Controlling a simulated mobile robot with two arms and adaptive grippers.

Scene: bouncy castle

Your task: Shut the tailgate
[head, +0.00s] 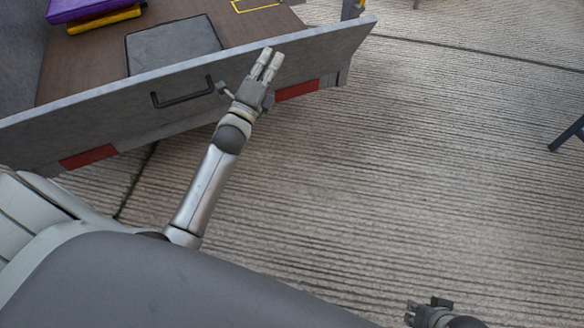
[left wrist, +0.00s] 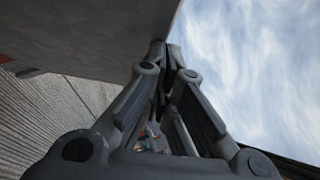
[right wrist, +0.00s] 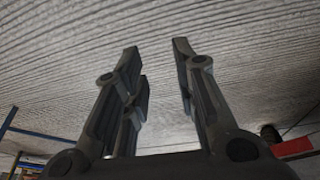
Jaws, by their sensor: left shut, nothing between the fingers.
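The tailgate (head: 300,55) is a long grey panel with a black bar handle (head: 182,93) on its outer face. It stands raised across the rear of the load bed in the head view. I cannot tell whether it is fully upright or latched. My left gripper (head: 268,64) is shut and empty, at the tailgate's outer face near the top edge, right of the handle. In the left wrist view its fingertips (left wrist: 166,55) are close to the edge of a grey panel; contact is unclear. My right gripper (head: 428,309) is open and empty over the ground, away from the tailgate; its fingers (right wrist: 155,60) are apart.
The brown bed floor (head: 85,60) holds a grey flat panel (head: 172,48) and a purple item (head: 90,8) on a yellow one. Red-marked bumper strips (head: 90,156) show below the tailgate. The ribbed concrete (head: 400,170) to the right is mostly clear; a dark leg (head: 568,135) stands at the right edge.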

